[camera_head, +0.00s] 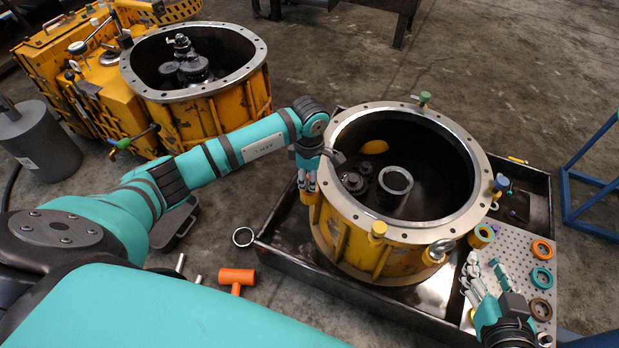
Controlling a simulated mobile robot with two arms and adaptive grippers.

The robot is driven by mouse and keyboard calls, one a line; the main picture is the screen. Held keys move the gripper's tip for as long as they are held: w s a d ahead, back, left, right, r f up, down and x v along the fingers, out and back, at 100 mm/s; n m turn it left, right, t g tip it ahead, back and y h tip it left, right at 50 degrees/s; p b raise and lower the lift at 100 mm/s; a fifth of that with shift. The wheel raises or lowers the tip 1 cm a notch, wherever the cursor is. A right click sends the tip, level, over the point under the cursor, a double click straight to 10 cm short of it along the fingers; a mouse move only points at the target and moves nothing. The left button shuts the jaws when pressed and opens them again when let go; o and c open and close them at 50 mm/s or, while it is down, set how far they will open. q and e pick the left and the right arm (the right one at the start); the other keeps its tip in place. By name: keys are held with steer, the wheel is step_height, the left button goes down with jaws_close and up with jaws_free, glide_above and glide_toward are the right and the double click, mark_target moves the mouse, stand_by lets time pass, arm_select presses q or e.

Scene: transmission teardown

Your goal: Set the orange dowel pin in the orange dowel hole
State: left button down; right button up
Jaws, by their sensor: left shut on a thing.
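My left gripper (308,186) is shut on the orange dowel pin (307,197), at the left side of the flange of the near yellow housing (335,240). The pin is mostly covered by the fingers, and I cannot tell whether it is in a hole or beside the rim. The orange dowel hole is not visible; the gripper covers that part of the flange (460,160). My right gripper (482,266) is open and empty over the perforated plate at lower right.
Coloured rings (542,249) lie on the perforated plate (512,240). An orange mallet (237,277) lies on the floor.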

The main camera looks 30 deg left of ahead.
arm_select(q)
steer(key=shift+f, duration=0.3)
steer(key=shift+f+b, duration=0.4)
steer(key=shift+b, duration=0.1)
arm_select(e)
steer(key=shift+w+a+r+t+y, duration=0.2)
steer(key=shift+w+r+t, duration=0.25)
steer(key=shift+r, duration=0.3)
steer(key=shift+w+a+r+t+y, duration=0.15)
steer(key=shift+w+r+t, duration=0.1)
steer(key=shift+r+t, duration=0.4)
steer(key=shift+w+a+r+t+y, duration=0.2)
steer(key=shift+w+r+t, duration=0.2)
steer(key=shift+r, duration=0.45)
steer(key=shift+s, duration=0.1)
arm_select(q)
steer(key=c, duration=1.2)
jaws_free()
step_height(320, 180, up, 12)
